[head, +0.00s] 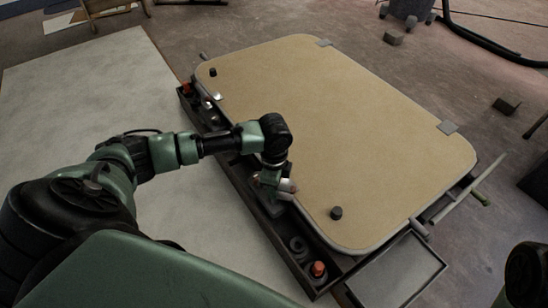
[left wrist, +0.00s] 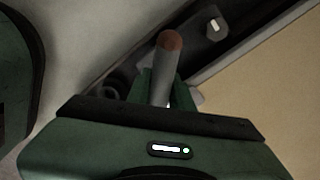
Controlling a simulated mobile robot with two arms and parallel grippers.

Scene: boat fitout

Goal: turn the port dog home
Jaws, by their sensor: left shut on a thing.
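My left gripper (head: 270,190) is at the near long edge of a big tan hatch panel (head: 330,130). It is shut on a grey rod-like handle with a brown end, seemingly the port dog (left wrist: 163,75). In the left wrist view the handle stands up between the green fingers and points away from the wrist, its brown end free. Its lower part and its pivot are hidden by the gripper. In the head view the gripper covers most of it. My right gripper is not in view.
A dark narrow trough (head: 237,184) runs along the panel's near edge. Orange-topped parts (head: 318,269) sit at its ends. A black knob (head: 336,213) stands on the panel. A pale board (head: 90,85) lies at left.

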